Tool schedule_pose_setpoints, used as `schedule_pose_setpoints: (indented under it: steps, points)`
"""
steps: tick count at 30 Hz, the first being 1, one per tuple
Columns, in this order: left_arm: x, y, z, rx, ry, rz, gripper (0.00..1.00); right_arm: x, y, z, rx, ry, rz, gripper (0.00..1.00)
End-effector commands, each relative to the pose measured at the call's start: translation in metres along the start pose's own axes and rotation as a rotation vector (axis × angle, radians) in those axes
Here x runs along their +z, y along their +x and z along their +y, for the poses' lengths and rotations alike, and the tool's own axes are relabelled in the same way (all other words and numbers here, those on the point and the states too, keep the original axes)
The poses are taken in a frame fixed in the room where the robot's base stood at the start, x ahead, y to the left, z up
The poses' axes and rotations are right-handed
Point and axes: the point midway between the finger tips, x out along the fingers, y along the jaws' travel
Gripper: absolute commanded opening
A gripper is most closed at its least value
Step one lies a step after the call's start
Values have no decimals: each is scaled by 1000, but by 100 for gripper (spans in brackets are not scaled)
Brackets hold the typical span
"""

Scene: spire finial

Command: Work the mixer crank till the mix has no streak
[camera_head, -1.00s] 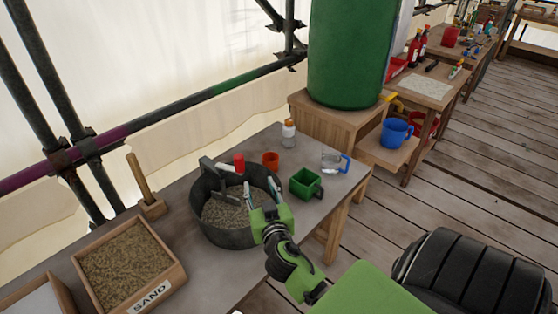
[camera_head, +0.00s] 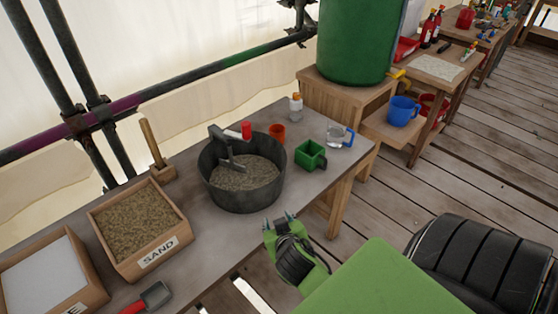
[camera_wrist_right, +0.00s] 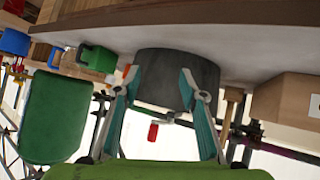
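The mixer is a dark grey tub (camera_head: 243,197) on the table, holding a grey-brown speckled mix (camera_head: 246,174). I cannot make out a clear streak in it. The grey crank (camera_head: 220,138) rises at the tub's back left and ends in a red grip (camera_head: 246,130). In the right wrist view the tub (camera_wrist_right: 165,85) and red grip (camera_wrist_right: 153,132) show between and beyond my fingers. My right gripper (camera_head: 279,222) is open and empty, in front of the tub by the table's front edge, apart from the crank. My left gripper is not in view.
A sand box (camera_head: 140,222) and a scoop (camera_head: 150,298) are to the left. A green barrel (camera_head: 355,45) stands behind right.

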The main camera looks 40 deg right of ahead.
Motion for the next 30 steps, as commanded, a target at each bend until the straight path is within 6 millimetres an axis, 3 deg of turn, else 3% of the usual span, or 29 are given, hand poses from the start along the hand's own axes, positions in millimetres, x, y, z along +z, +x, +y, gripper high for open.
schedule_pose_setpoints:
  steps: [3, 9, 22, 26, 27, 30]
  points:
    - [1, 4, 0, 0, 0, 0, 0, 20, 7, -8, -18, -26, -35, 38]
    - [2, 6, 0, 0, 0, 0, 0, 41, 13, -16, -39, -53, -73, 38]
    - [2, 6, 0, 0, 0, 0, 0, 48, 14, -19, -47, -62, -86, 38]
    - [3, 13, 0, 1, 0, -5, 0, 54, 17, -21, -53, -70, -95, 4]
    - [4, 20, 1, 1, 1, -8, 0, 61, 20, -24, -60, -79, -106, 0]
    - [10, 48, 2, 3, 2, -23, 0, 91, 30, -34, -88, -114, -148, 0]
